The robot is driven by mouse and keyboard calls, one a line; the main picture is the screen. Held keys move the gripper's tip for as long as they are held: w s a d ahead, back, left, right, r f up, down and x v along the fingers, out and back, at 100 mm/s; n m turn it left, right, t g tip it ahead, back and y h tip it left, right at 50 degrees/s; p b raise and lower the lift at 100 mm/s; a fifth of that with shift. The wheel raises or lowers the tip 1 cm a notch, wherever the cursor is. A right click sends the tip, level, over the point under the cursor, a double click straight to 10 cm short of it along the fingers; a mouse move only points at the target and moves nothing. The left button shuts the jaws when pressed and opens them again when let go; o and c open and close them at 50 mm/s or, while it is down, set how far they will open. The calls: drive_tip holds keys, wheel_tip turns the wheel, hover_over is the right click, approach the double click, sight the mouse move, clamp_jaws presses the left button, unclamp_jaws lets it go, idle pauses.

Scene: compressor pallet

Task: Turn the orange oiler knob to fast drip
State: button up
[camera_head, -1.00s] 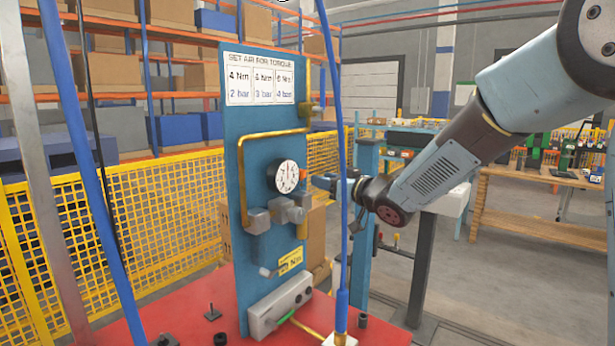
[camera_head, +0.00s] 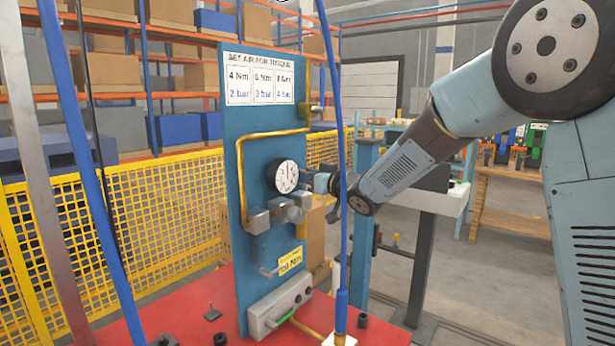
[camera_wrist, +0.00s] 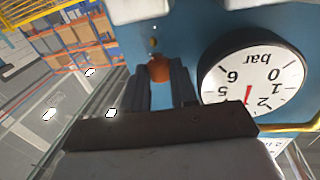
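The orange oiler knob (camera_wrist: 159,68) shows in the wrist view, at the blue panel (camera_wrist: 190,25) beside the round pressure gauge. My gripper (camera_wrist: 160,70) has its two dark fingers apart, one on each side of the knob. The fingertips reach the knob closely, but I cannot tell whether they touch it. In the head view my gripper (camera_head: 322,182) is just right of the gauge (camera_head: 283,176), and the knob cannot be made out there. The knob's setting cannot be read.
The gauge (camera_wrist: 255,80) stands very close to one finger. A blue hose (camera_head: 345,130) hangs in front of my wrist in the head view. Brass pipe (camera_head: 240,165) and grey valve blocks (camera_head: 280,210) sit on the panel, above a red pallet (camera_head: 240,300).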

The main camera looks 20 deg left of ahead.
clamp_jaws()
drive_tip(key=shift+w+d+g+y, duration=0.1)
drive_tip(key=shift+g+y, duration=0.2)
drive_tip(key=shift+g, duration=0.1)
drive_tip(key=n+g, duration=0.4)
drive_tip(key=g, duration=0.2)
drive_tip(key=w+n+g, duration=0.1)
drive_tip(key=n+g, duration=0.3)
drive_tip(key=g, duration=0.2)
drive_tip(key=w+n+g, duration=0.1)
drive_tip(key=n+g, duration=0.3)
drive_tip(key=g, duration=0.1)
drive_tip(key=shift+w+g, duration=0.25)
drive_tip(key=shift+g, duration=0.15)
drive_tip(key=shift+n, duration=0.3)
